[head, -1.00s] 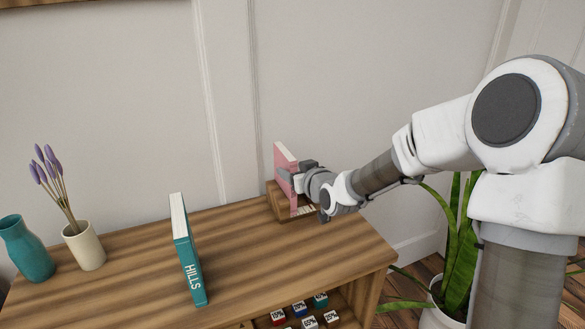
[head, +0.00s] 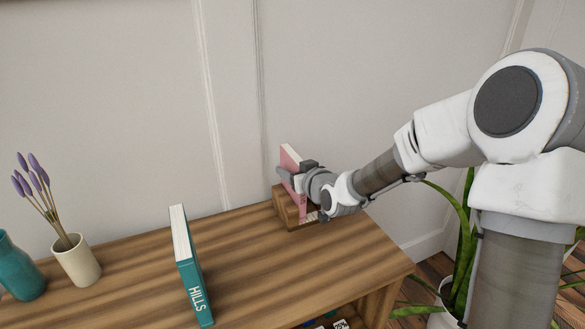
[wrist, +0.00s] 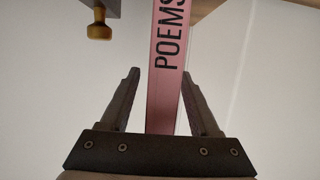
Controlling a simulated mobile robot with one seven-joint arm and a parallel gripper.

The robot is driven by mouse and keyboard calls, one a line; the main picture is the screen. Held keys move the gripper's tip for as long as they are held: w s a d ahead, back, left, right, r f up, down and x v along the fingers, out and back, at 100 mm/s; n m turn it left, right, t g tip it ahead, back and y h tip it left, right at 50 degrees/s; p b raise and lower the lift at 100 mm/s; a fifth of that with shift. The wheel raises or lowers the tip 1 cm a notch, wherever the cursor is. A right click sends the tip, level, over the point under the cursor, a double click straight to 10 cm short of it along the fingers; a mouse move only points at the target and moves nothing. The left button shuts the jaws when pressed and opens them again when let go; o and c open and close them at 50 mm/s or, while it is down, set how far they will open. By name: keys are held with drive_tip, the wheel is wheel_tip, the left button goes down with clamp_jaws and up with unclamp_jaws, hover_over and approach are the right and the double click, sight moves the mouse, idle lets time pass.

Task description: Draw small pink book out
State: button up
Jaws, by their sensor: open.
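The small pink book (head: 293,168) stands upright in a small wooden holder (head: 283,207) at the back right of the wooden cabinet top. In the wrist view its pink spine (wrist: 166,80) reads "POEMS". My gripper (head: 292,180) is at the book from the right. In the wrist view my gripper's two fingers (wrist: 160,80) are open, one on each side of the spine, with a gap visible on both sides. The lower part of the book is partly hidden by my gripper in the head view.
A teal book (head: 190,270) marked "HILLS" stands upright on the wooden cabinet top (head: 250,265). A cream vase (head: 78,262) with purple flowers and a teal vase (head: 20,270) stand at the left. A potted plant (head: 465,210) is at the right. The cabinet top between the books is clear.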

idle(0.3)
clamp_jaws()
drive_tip(key=shift+r, duration=0.3)
idle(0.3)
drive_tip(key=s+d, duration=0.2)
drive_tip(key=s, duration=0.4)
drive_tip(key=s+d+b, duration=0.1)
drive_tip(key=s+d, duration=0.2)
drive_tip(key=s, duration=0.4)
drive_tip(key=shift+s+d+b, duration=0.3)
idle(0.5)
